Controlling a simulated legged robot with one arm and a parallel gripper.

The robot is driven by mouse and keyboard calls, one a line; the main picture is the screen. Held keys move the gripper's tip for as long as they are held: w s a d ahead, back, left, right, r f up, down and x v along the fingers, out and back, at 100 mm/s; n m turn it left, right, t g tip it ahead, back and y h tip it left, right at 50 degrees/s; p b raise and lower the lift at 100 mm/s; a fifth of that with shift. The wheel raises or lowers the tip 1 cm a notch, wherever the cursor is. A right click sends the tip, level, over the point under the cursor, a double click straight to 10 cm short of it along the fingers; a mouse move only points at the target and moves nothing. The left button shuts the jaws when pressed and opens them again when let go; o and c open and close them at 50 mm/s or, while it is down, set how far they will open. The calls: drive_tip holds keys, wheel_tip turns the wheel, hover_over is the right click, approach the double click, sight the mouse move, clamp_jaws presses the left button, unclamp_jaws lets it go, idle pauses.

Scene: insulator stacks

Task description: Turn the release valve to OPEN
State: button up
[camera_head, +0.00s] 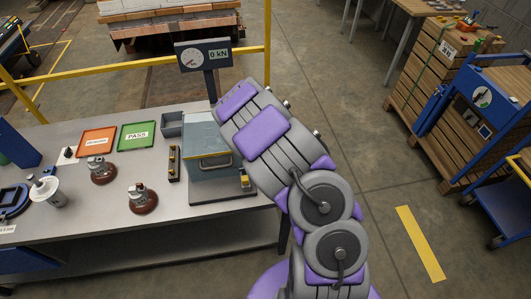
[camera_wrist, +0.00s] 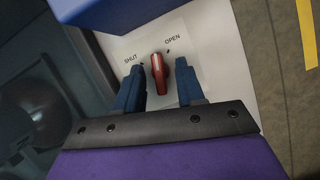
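The release valve's red handle (camera_wrist: 159,75) shows in the wrist view on a pale plate (camera_wrist: 112,44). It stands nearly upright in the picture, with the word SHUT to its left and OPEN to its upper right. Small dark marks lie beside the words. My gripper (camera_wrist: 160,68) has its two blue fingers on either side of the handle, with a gap to each, so it looks open. In the head view my arm hides the valve and the gripper.
A blue-grey box (camera_head: 206,146) stands on the bench (camera_head: 108,210), left of my arm. A gauge (camera_head: 204,56) reading 0 kN stands behind it. Brown insulators (camera_head: 143,200), an orange tray (camera_head: 97,141) and a green PASS tray (camera_head: 137,135) lie further left.

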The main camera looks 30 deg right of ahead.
drive_tip(key=shift+d+f, duration=0.15)
drive_tip(key=shift+f, duration=0.1)
drive_tip(key=shift+a, duration=0.4)
drive_tip(key=shift+c, duration=0.8)
drive_tip(key=shift+d, duration=0.2)
clamp_jaws()
